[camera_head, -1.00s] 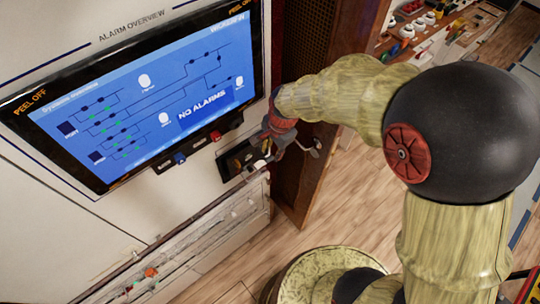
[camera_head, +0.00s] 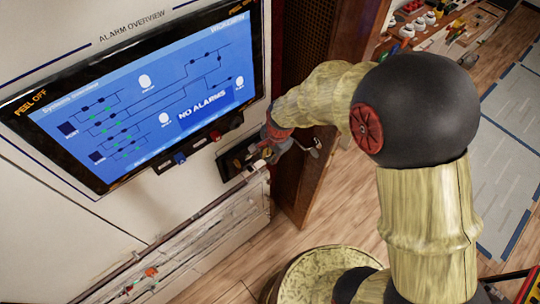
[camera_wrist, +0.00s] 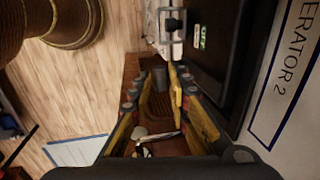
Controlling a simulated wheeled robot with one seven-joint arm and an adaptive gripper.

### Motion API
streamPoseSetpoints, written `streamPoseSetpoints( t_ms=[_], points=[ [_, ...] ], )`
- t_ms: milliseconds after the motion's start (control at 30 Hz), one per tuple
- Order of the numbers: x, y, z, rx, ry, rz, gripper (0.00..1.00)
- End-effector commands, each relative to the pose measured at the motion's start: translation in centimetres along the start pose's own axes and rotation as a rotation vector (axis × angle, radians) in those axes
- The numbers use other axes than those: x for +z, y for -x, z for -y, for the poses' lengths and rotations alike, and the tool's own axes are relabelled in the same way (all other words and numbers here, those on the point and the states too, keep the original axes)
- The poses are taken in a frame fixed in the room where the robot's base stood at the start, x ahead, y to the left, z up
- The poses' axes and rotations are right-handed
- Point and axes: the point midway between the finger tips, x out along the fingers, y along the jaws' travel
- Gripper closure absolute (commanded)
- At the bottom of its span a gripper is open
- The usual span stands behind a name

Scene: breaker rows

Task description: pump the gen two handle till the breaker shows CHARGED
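The gen two breaker (camera_head: 236,160) is a black box on the white panel, low and right of the alarm screen; my gripper partly covers it. In the wrist view the breaker is a dark housing (camera_wrist: 224,50) beside the label "...ERATOR 2" (camera_wrist: 285,65). A small green and white indicator (camera_wrist: 200,38) shows on it; I cannot read it surely. A grey bracket-like part (camera_wrist: 173,24), perhaps the handle, juts out at the top. My gripper (camera_head: 268,150) is at the breaker's right side.
The alarm screen (camera_head: 140,90) reads "NO ALARMS". A brown cabinet side (camera_head: 315,100) stands close right of my gripper. Wooden floor (camera_head: 350,190) lies open below.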

Motion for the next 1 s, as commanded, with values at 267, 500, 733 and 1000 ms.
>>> streamPoseSetpoints(
  t_ms=[267,500,733,1000],
  points=[
    [-0.01,0.01,0.01,0.000,0.000,0.000,1.00],
    [-0.01,0.02,0.01,0.000,0.000,0.000,1.00],
    [-0.01,0.02,0.02,0.000,0.000,0.000,1.00],
    [-0.02,-0.02,-0.02,-0.004,0.000,0.000,1.00]
  ],
)
